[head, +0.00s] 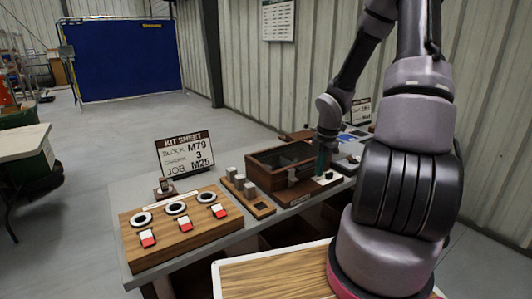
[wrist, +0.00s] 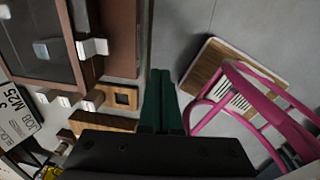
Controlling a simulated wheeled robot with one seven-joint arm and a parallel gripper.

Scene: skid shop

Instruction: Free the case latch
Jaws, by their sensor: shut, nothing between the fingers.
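The brown wooden case (head: 268,158) stands on the grey bench in the head view. Its dark, glass-like top and brown frame (wrist: 124,35) fill the upper left of the wrist view. A pale metal latch-like piece (wrist: 93,47) sticks out at the case's front edge; a similar grey piece (head: 292,176) shows on the case front in the head view. My gripper (head: 321,163) is at the right end of the case. In the wrist view its green fingers (wrist: 160,73) are together and empty, to the right of the latch and apart from it.
A wooden rack (head: 262,208) with several metal blocks stands left of the case. A wooden board (head: 175,232) with rings and red-white switches lies further left, before a kit sheet sign (head: 186,154). Grey floor (wrist: 185,30) shows beyond the bench edge.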

